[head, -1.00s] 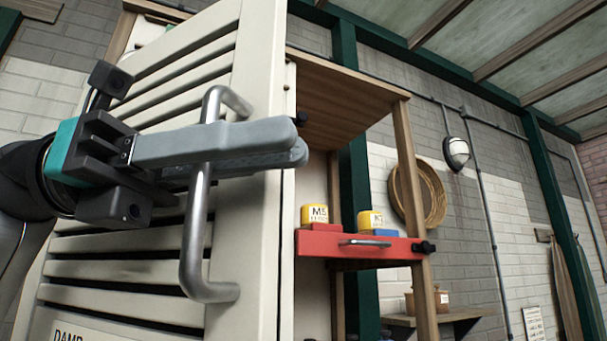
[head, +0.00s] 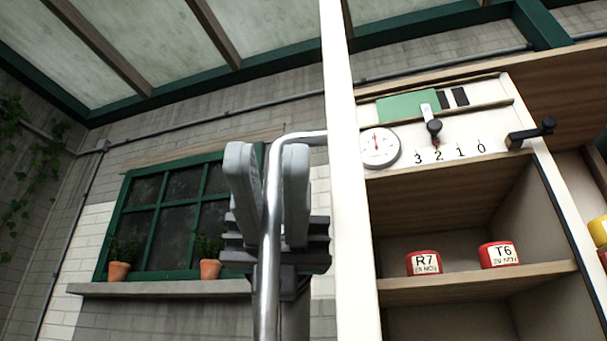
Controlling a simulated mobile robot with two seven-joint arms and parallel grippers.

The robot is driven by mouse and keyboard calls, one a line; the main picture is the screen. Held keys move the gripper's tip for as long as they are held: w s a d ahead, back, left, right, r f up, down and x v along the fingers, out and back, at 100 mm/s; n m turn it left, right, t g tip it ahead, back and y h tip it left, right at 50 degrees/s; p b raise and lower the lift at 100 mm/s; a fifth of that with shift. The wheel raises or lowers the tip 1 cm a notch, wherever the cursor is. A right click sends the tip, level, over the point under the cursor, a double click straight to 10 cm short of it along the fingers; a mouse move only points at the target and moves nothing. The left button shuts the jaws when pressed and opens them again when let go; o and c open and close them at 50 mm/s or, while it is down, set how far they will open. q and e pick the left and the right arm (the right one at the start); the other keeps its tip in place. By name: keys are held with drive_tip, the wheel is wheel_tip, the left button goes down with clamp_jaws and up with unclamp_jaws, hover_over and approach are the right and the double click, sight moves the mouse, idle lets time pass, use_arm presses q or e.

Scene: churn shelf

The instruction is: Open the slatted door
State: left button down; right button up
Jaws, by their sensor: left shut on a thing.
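The slatted door (head: 345,200) stands open and shows nearly edge-on as a tall pale strip in the head view. Its slatted face is turned away, so its slats are hidden. The door's metal bar handle (head: 270,230) sticks out to the left of this edge. My left gripper (head: 268,180) is shut on the handle, with one grey finger on each side of the bar. My right gripper is out of view.
Right of the door, the open shelf holds red tins marked R7 (head: 424,263) and T6 (head: 498,255). Above them are a dial (head: 380,147), a slider and a black crank (head: 530,133). A green window (head: 170,215) with potted plants is behind on the left.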

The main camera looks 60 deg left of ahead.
use_arm(q)
drive_tip(key=c, duration=1.2)
unclamp_jaws()
drive_tip(key=shift+o, duration=0.2)
drive_tip(key=p+v, duration=0.2)
drive_tip(key=v, duration=1.3)
drive_tip(key=shift+w, duration=0.15)
